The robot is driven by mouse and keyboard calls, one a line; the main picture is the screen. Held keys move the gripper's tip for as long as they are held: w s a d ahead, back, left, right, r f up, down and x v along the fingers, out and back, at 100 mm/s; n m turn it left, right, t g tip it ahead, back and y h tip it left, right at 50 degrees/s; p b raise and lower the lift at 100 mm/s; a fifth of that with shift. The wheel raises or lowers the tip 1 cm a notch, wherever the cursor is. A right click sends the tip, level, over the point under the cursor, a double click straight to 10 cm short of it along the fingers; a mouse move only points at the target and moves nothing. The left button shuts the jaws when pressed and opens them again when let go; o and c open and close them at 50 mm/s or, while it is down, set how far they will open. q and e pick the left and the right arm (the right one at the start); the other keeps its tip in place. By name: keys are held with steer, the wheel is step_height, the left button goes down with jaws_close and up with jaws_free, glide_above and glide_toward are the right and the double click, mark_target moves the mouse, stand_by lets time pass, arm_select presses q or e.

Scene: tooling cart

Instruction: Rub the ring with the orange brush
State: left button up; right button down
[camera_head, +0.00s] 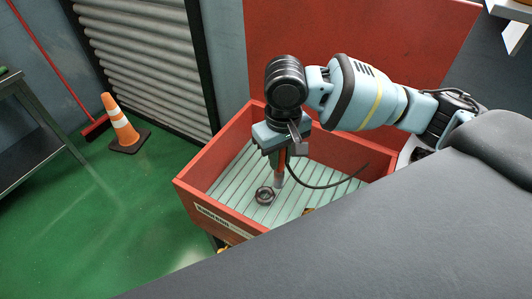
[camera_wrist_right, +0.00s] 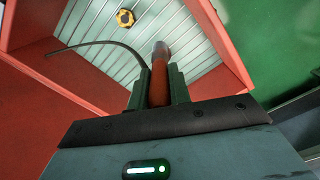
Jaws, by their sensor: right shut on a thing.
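The orange brush (camera_head: 283,170) is held upright, tip down, in my right gripper (camera_head: 285,152), which is shut on its handle. In the right wrist view the brush (camera_wrist_right: 159,85) stands out between the fingers (camera_wrist_right: 159,88), with a grey end. A dark round ring (camera_head: 265,195) lies on the slatted floor of the red cart tray (camera_head: 204,205). The brush's lower end is just right of the ring in the head view; I cannot tell whether they touch. The ring cannot be made out in the right wrist view. My left gripper is not in view.
A thin black cable (camera_head: 330,186) curves over the tray floor, right of the brush. A yellow knob-like part (camera_wrist_right: 125,18) lies on the slats. Red walls surround the tray. An orange cone (camera_head: 121,122) and a metal table (camera_head: 35,125) stand at the left.

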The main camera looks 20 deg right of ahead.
steer(key=shift+w+a+f+n, duration=0.15)
steer(key=shift+w+n, duration=0.3)
steer(key=shift+n, duration=0.25)
steer(key=w+d+f+n, duration=0.1)
steer(key=w+f+n, duration=0.3)
steer(key=n, duration=1)
steer(key=w+d+f+n, duration=0.1)
steer(key=w+f+n, duration=0.4)
steer(key=n, duration=0.9)
steer(key=shift+w+d+f, duration=0.15)
steer(key=shift+f, duration=0.5)
steer(key=shift+f, duration=0.1)
